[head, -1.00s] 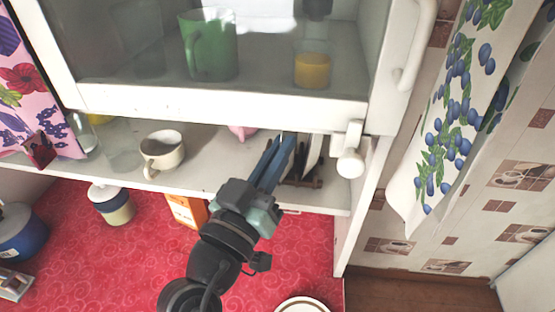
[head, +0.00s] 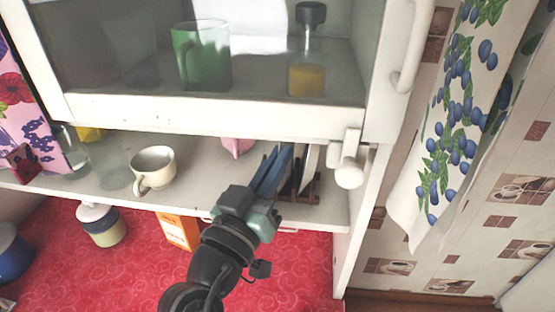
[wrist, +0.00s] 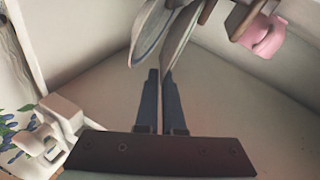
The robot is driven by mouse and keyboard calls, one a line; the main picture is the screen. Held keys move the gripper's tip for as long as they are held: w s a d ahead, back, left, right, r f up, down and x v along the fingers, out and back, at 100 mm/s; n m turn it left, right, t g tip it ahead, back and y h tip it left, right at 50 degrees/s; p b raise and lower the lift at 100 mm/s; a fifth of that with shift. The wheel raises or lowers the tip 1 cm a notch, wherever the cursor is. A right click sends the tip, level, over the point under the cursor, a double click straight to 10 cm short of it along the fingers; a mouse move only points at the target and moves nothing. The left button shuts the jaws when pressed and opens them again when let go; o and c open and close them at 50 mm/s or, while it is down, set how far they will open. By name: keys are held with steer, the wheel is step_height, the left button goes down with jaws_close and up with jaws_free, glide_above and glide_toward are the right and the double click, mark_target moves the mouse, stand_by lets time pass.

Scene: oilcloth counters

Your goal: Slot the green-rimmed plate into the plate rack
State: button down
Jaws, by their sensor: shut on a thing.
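My gripper (head: 280,160) reaches onto the shelf under the glass cabinet. In the wrist view its two fingers (wrist: 160,85) are closed on the thin edge of a plate (wrist: 179,42), which stands nearly upright; its rim colour is not clear. The brown plate rack (head: 304,192) is just right of the fingers in the head view, and part of it shows at the top of the wrist view (wrist: 208,10). Another pale plate (head: 310,165) with a bluish rim stands beside the held one (wrist: 150,30). Whether the held plate sits in a slot is hidden.
A cream cup (head: 153,167) and a pink item (head: 237,146) stand left on the shelf. The cabinet's lower edge (head: 200,116) hangs close above my gripper. A white knob (head: 349,173) and side panel are close right. A jar (head: 102,225) and orange box (head: 178,230) stand below.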

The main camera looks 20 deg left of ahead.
steer(key=c, duration=1)
jaws_free()
steer(key=shift+o, duration=0.2)
steer(key=s+f+b, duration=0.2)
steer(key=s+b, duration=0.3)
steer(key=s, duration=0.7)
steer(key=shift+s+f, duration=0.25)
steer(key=shift+s, duration=0.1)
steer(key=shift+a, duration=0.1)
